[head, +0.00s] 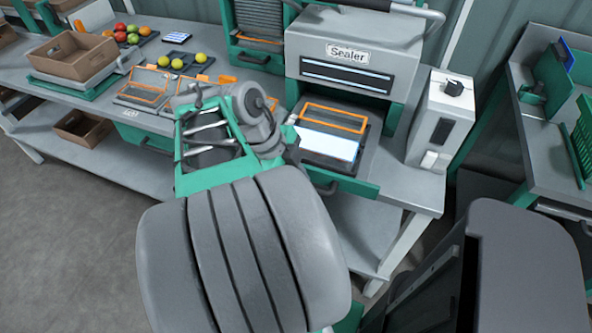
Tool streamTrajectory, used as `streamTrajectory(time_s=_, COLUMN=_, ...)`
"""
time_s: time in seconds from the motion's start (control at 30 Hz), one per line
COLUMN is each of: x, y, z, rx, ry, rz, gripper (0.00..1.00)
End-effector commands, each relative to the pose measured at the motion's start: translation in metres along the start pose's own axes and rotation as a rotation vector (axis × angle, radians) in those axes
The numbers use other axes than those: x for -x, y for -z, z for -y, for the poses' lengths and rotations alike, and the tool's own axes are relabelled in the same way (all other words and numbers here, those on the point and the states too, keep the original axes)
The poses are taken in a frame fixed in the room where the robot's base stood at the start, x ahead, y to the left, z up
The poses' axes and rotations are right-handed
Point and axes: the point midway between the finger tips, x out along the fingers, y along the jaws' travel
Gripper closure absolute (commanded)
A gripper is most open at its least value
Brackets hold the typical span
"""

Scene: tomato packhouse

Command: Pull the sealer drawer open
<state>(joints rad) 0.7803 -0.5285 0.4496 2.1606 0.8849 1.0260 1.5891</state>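The sealer (346,52) is a pale grey machine with a name label, standing on the bench right of centre. Below its dark slot, a tray with an orange frame (335,116) and a white-blue sheet (328,143) lies in view. The drawer's green front (352,187) is below this tray at the bench's front edge, with a dark handle (328,188) near its left end. How far the drawer stands out is hard to judge. My arm reaches up in front of the bench, its wrist just left of the tray. My gripper's fingers are mostly hidden by the wrist, so their opening and any contact cannot be told.
A grey control box (440,118) stands right of the sealer. More orange-framed trays (145,86), a brown crate (72,56), and red, green and yellow tomatoes (128,33) lie left. A second bench (545,150) is at right. Open floor (70,240) is at lower left.

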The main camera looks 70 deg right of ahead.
Motion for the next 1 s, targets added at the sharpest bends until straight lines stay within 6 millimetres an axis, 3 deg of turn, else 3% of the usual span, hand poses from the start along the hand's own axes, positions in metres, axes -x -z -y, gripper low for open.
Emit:
streamTrajectory(time_s=0.4, x=0.0014, y=0.0013, z=-0.002, rx=-0.006, ry=0.001, rz=0.0, gripper=1.0)
streamTrajectory(time_s=0.43, x=0.0014, y=0.0011, z=-0.0019, rx=-0.005, ry=0.001, rz=0.0, gripper=0.83)
streamTrajectory(time_s=0.67, x=0.0009, y=0.001, z=-0.0021, rx=-0.004, ry=0.0, rz=0.0, gripper=0.64)
streamTrajectory(time_s=1.0, x=0.0073, y=0.0009, z=-0.0017, rx=-0.003, ry=0.001, rz=0.0, gripper=0.62)
